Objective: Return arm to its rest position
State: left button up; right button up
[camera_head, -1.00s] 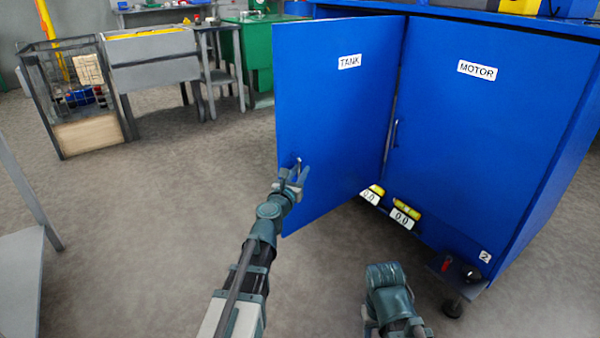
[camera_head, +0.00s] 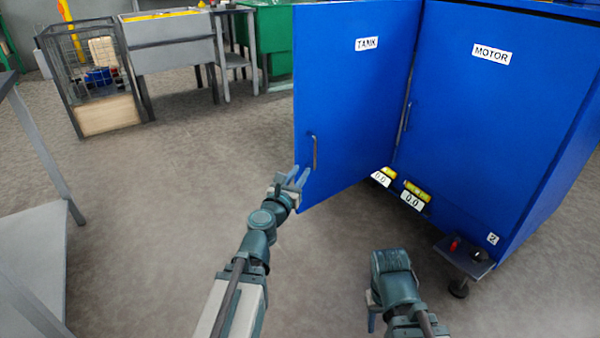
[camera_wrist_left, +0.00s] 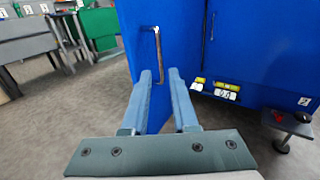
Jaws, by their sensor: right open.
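My left gripper (camera_head: 290,180) is open and empty, just below and left of the handle (camera_head: 314,152) of the blue TANK door (camera_head: 350,110). The door stands open, swung out from the blue cabinet. In the left wrist view, the two parallel fingers (camera_wrist_left: 160,92) are spread apart, and the door handle (camera_wrist_left: 157,55) shows beyond their tips, apart from them. My right arm is folded low in the head view, and its gripper (camera_head: 371,322) is partly in view near the bottom edge, holding nothing that I can see.
The blue cabinet's MOTOR door (camera_head: 480,120) is shut. Yellow and white 0.0 displays (camera_head: 413,196) and a small shelf with red and black knobs (camera_head: 465,255) stick out low. A grey table (camera_head: 40,240) stands at left. The floor (camera_head: 180,170) between is clear.

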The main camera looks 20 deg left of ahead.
pick_arm(q)
jog(key=s+d+f+m+g+h+p, duration=0.2)
jog(key=s+d+m+g+h+p, duration=0.15)
jog(key=d+m, duration=0.6)
jog(key=s+d+f+m+g+h+p, duration=0.15)
jog(key=d+m+g+h, duration=0.25)
jog(key=d+m, duration=0.55)
jog(key=s+d+f+m+g+y+p, duration=0.2)
jog(key=s+d+f+m+g+p, duration=0.15)
jog(key=s+m+g, duration=0.4)
jog(key=s+a+f+m+g+y+p, duration=0.2)
jog(key=s+a+f+m+y+p, duration=0.15)
jog(key=s+m+y, duration=0.45)
jog(key=s+a+r+m+p, duration=0.1)
jog(key=r+m+p, duration=0.1)
jog(key=r+p, duration=1.7)
jog(key=s+a+r+m+g+p, duration=0.1)
jog(key=s+r+m+p, duration=0.1)
jog(key=r+p, duration=1.7)
jog(key=shift+s+a+r, duration=0.3)
jog(key=shift+a+r, duration=0.05)
jog(key=shift+r, duration=0.15)
